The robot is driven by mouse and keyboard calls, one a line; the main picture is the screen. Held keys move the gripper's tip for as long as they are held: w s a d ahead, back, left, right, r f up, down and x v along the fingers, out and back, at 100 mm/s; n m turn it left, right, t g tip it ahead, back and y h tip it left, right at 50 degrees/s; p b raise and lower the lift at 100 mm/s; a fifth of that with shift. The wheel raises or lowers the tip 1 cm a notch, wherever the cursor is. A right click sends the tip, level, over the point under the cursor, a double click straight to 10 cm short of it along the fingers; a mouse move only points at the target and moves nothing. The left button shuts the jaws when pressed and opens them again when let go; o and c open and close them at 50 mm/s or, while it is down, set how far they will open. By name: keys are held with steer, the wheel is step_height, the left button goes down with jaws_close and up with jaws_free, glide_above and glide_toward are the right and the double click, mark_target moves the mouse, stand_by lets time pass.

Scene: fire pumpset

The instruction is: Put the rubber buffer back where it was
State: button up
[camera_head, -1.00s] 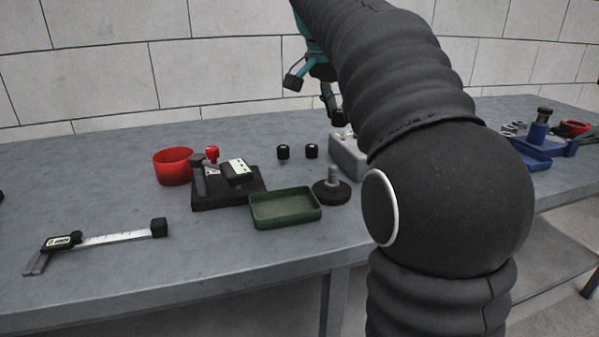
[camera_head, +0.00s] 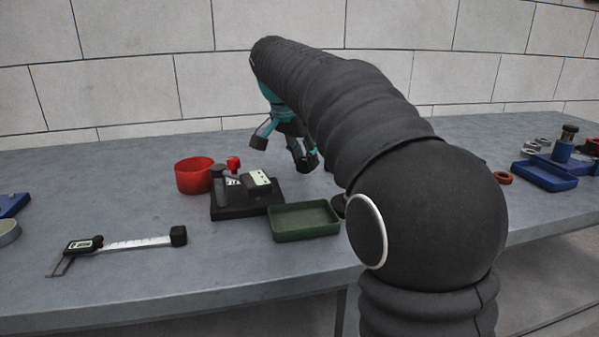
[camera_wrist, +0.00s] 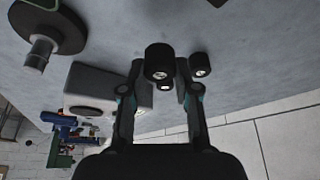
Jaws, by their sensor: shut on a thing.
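My gripper (camera_head: 285,152) hangs low over the back of the bench, pointing down. In the wrist view (camera_wrist: 160,62) it is shut on a rubber buffer (camera_wrist: 160,55), a short black cylinder with a bright metal centre on its end. Two similar black cylinders show beyond it, one between the fingers (camera_wrist: 165,86) and one by the right finger (camera_wrist: 200,66); they appear to be on the bench. A pale grey block (camera_wrist: 97,84) lies left of the fingers. In the head view my arm hides the block, and I cannot make out the held buffer.
A black fixture (camera_head: 246,207), a red cup (camera_head: 195,175) and a green tray (camera_head: 304,221) stand left of my arm. A caliper (camera_head: 125,244) lies in front. A dark disc with a stud (camera_wrist: 45,35) is near the gripper. The wall rises behind.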

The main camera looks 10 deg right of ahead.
mark_target(305, 172)
steer(key=shift+f, duration=1.85)
steer(key=shift+f+b, duration=0.15)
steer(key=shift+b, duration=0.15)
steer(key=o, duration=1)
steer(key=p+v, duration=0.1)
steer(key=v, duration=1.1)
steer(key=shift+d+r, duration=0.1)
steer(key=shift+r, duration=0.15)
